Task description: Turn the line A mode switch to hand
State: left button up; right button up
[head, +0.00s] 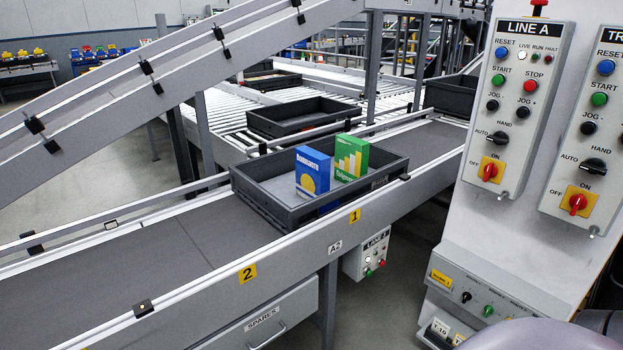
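The LINE A panel (514,100) is a pale grey box at the right of the head view, on a light upright. Its mode switch (498,137) is a black knob between the labels AUTO at its left and HAND at its upper right. Its handle appears to lie toward AUTO, but it is small in the view. Below it is a red rotary switch (490,171) on a yellow plate marked ON and OFF. Neither of my grippers is in view.
A second, similar panel (590,110) with its own black knob (594,165) stands close at the right edge. A lower panel (488,290) with small knobs juts out beneath. A conveyor (150,265) with a grey tray (260,197) of two boxes runs at the left.

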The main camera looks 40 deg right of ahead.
aim_at(500, 138)
jog(key=z, duration=2.3)
